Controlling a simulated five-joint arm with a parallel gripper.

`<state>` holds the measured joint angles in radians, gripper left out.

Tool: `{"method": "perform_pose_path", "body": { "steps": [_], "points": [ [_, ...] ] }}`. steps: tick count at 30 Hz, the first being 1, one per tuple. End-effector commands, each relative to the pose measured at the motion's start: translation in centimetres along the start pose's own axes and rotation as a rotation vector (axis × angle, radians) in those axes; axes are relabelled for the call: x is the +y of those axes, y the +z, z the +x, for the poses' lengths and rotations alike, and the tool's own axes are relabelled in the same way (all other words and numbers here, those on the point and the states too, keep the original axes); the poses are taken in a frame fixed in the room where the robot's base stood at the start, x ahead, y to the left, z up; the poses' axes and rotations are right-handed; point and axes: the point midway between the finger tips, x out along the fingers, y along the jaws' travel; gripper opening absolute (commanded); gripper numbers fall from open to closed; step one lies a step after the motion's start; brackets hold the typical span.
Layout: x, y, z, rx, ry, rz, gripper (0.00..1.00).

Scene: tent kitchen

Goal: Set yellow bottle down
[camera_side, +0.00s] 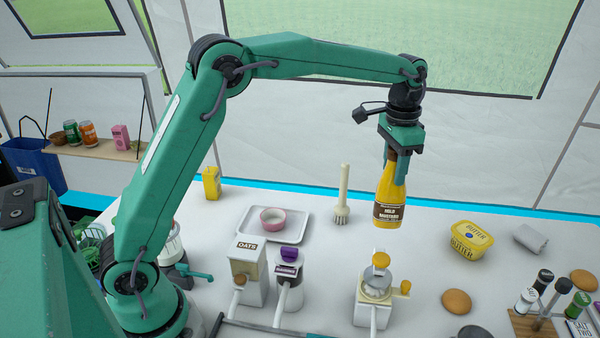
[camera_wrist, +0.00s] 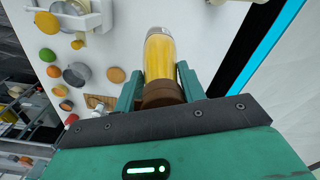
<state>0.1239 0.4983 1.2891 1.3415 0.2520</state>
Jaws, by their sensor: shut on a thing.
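The yellow bottle (camera_side: 390,199) has a brown label reading mild mustard. It hangs upright in my gripper (camera_side: 393,158) in the side view, above the white table (camera_side: 330,260). My gripper is shut around its upper part from above. A gap seems to lie between the bottle's base and the table. In the wrist view the bottle (camera_wrist: 160,62) sits between the two green fingers of my gripper (camera_wrist: 160,85). Its brown end is nearest the camera, and its far end is partly foreshortened.
A brush (camera_side: 343,195) stands left of the bottle. A yellow-topped dispenser (camera_side: 375,290) is in front, and a butter tub (camera_side: 470,239) is to the right. The table between the bottle and the butter tub looks clear.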

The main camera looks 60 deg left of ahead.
Motion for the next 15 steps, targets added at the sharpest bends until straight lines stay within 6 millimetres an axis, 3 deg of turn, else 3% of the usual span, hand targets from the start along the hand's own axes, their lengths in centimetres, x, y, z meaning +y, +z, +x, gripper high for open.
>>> {"method": "perform_pose_path", "body": {
  "steps": [15],
  "points": [
    [0.30,0.92,0.56,0.003,-0.001,0.023,0.00]
  ]
}}
